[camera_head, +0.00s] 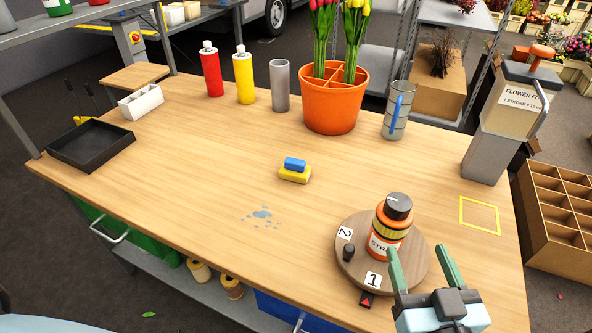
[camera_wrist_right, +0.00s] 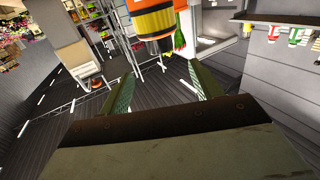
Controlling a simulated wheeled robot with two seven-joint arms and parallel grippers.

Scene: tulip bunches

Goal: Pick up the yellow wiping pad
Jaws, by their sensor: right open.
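The yellow wiping pad (camera_head: 294,176) lies on the middle of the wooden table, with a blue block-shaped grip (camera_head: 295,164) on top. A patch of blue-grey spill drops (camera_head: 262,216) is on the table just in front and left of it. My right gripper (camera_head: 422,262) is open and empty at the front right, over the round turntable's edge and well right of the pad. In the right wrist view the open fingers (camera_wrist_right: 158,88) show with an orange and yellow bottle (camera_wrist_right: 154,22) beyond them; the pad is not seen there. My left gripper is not in view.
An orange bottle (camera_head: 391,226) stands on the round wooden turntable (camera_head: 352,262), between my right gripper and the pad. An orange tulip pot (camera_head: 331,105), a red bottle (camera_head: 211,72), a yellow bottle (camera_head: 244,80) and a grey cylinder (camera_head: 279,86) stand behind. Table around the pad is clear.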

